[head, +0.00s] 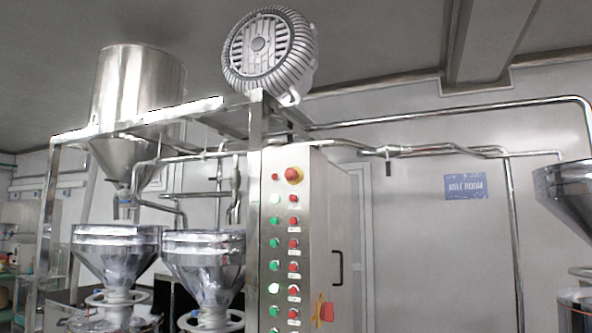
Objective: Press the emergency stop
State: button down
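Nothing covers the emergency stop. My gripper is not in view, so its state and its place relative to the button do not show.
Two steel funnel hoppers (116,250) stand left of the cabinet, under a steel frame (256,130) carrying a large hopper (135,85) and a round motor (268,48). Pipes run along the back wall. Another hopper (570,195) stands at the right edge. The floor is out of view.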

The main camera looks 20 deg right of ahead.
aim_at(290, 174)
jog(key=u, duration=0.45)
jog(key=i, duration=1)
jog(key=u, duration=0.2)
